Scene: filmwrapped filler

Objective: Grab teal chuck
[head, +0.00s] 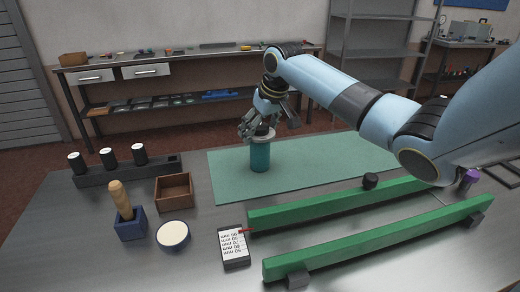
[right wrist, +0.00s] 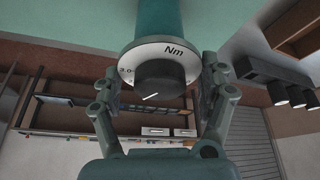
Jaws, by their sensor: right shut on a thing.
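The teal chuck (head: 260,156) is an upright teal cylinder with a pale collar at its top, on the green mat (head: 225,184). My right gripper (head: 263,132) is at its top end, shut on it. In the right wrist view the chuck (right wrist: 160,20) shows its white ring marked "Nm" and a black knob. There the fingers of the right gripper (right wrist: 162,78) stand on either side of the ring and knob. The chuck's base seems to rest on the mat. My left gripper is not in view.
A label card (head: 234,248), cream-filled bowl (head: 173,236), wooden box (head: 174,191), wooden-handled tool (head: 121,200) and black rack (head: 125,170) are at left. The mat's left part is clear.

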